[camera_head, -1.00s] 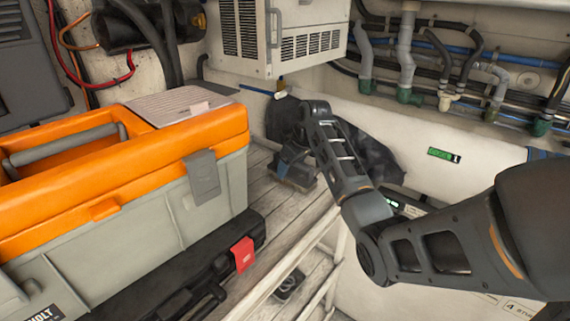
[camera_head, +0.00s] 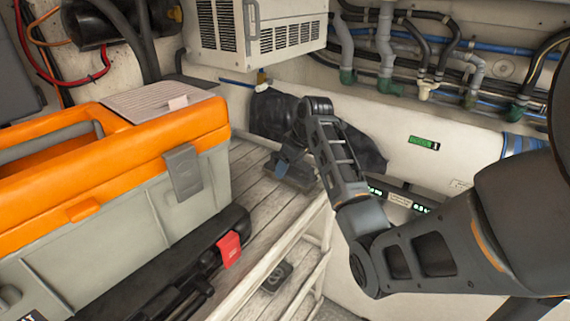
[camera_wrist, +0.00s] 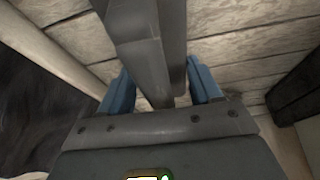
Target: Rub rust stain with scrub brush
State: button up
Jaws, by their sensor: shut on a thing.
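My gripper (camera_head: 286,160) is low over the slatted wooden shelf, right of the orange and grey toolbox. In the wrist view, its blue fingers (camera_wrist: 161,92) are shut around a long dark grey bar (camera_wrist: 150,45), which looks like the scrub brush's handle. In the head view, a dark block (camera_head: 302,177) sits under the gripper at the planks, probably the brush's head; I cannot tell whether it touches them. I cannot make out the rust stain in either view.
The toolbox (camera_head: 120,235) and a black case with a red latch (camera_head: 229,249) stand left on the planks (camera_head: 190,233). A black cloth-like thing (camera_head: 268,117) hangs behind my gripper, below a white vented unit (camera_head: 278,45). Pipes (camera_head: 386,50) line the back wall. The shelf's right edge has pale rails (camera_head: 285,248).

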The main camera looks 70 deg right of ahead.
jog(key=shift+w+f, duration=0.1)
jog(key=shift+w+d, duration=0.2)
jog(key=shift+w, duration=0.6)
jog(key=shift+w+d, duration=0.15)
jog(key=shift+w, duration=0.65)
jog(key=shift+w+d+b, duration=0.1)
jog(key=shift+w+d, duration=0.1)
jog(key=shift+w, duration=0.55)
jog(key=shift+w+d+b, duration=0.15)
jog(key=shift+w, duration=0.55)
jog(key=shift+w+d+b, duration=0.1)
jog(key=shift+w+d, duration=0.1)
jog(key=shift+w, duration=0.55)
jog(key=shift+w+d+b, duration=0.25)
jog(key=shift+w+b, duration=0.15)
jog(key=shift+w, duration=0.6)
jog(key=shift+w+d+b, duration=0.25)
jog(key=shift+w+b, duration=0.1)
jog(key=shift+w, duration=0.6)
